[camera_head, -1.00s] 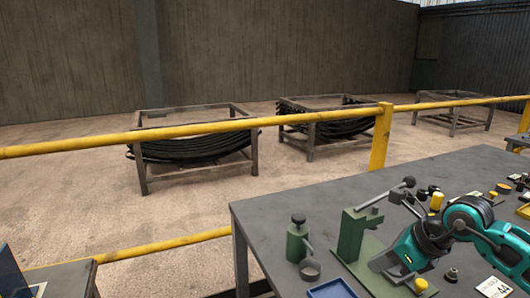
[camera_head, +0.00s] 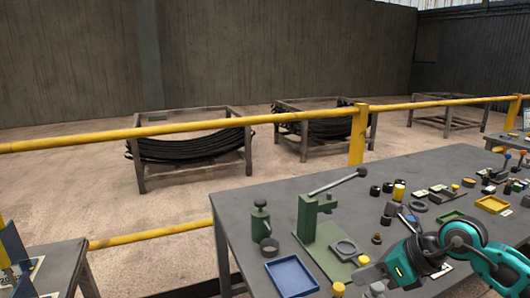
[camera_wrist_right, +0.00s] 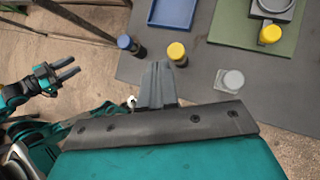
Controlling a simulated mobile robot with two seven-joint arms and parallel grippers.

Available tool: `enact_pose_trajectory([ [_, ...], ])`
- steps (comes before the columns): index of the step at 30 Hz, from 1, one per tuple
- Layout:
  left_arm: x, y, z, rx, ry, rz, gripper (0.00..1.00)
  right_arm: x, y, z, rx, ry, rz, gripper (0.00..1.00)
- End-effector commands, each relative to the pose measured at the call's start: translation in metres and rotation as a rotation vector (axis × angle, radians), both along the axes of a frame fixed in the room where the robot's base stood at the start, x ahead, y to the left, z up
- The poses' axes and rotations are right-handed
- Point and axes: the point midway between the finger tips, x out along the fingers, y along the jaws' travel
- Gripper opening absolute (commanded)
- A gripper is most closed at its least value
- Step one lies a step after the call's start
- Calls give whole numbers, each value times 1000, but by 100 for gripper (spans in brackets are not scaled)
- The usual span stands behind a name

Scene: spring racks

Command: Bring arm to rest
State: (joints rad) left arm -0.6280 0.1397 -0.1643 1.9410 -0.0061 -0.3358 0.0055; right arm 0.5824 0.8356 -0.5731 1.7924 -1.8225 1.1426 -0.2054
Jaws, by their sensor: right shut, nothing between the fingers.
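My right gripper (camera_head: 366,274) is at the lower right of the head view, low over the near edge of the grey workbench (camera_head: 240,196). In the right wrist view its two dark fingers (camera_wrist_right: 158,84) lie together, with nothing between them. The fingers point toward the bench edge, near a yellow-topped piece (camera_wrist_right: 177,52) and a blue-topped piece (camera_wrist_right: 125,42). My left gripper (camera_wrist_right: 66,70) shows at the left of the right wrist view, above the floor. Its two fingers are apart and empty.
A green lever press (camera_head: 308,222), a green bottle-like holder (camera_head: 260,218) and a blue tray (camera_head: 292,277) stand on the bench. Several small parts lie farther right. A yellow rail (camera_head: 200,128) runs behind, with spring racks (camera_head: 190,148) beyond.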

Motion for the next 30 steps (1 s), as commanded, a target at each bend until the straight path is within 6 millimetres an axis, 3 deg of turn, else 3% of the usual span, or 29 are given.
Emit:
enact_pose_trajectory([
  [1, 0, 0, -1, -2, -1, 0, 43, -11, 25, -7, 124, 38, 4, 0],
  [6, 2, 2, -2, 3, -5, 1, 43, -38, 87, -3, 577, 179, -62, 0],
  [9, 4, 3, -2, 5, -8, 1, 43, -50, 110, 4, 893, 305, -175, 0],
  [11, 4, 3, -3, 5, -8, 1, 43, -53, 114, 8, 1093, 395, -281, 0],
  [14, 4, 2, -5, 5, -7, 0, 43, -53, 105, 1, 1413, 563, -515, 0],
  [17, 3, 2, -6, 5, -7, 0, 43, -55, 82, -28, 1691, 742, -813, 0],
  [20, 3, 2, -8, 5, -7, 0, 43, -68, 54, -77, 1915, 927, -1168, 0],
  [24, 3, 2, -10, 5, -6, 0, 43, -114, 27, -156, 2100, 1162, -1675, 0],
  [26, 3, 2, -10, 5, -6, 0, 43, -135, 23, -181, 2132, 1237, -1846, 0],
  [27, 3, 2, -10, 5, -6, 0, 43, -148, 21, -194, -2116, -1260, 1917, 0],
  [30, 3, 2, -11, 4, -5, -1, 43, -173, 20, -217, -1935, -1216, 1902, 0],
])
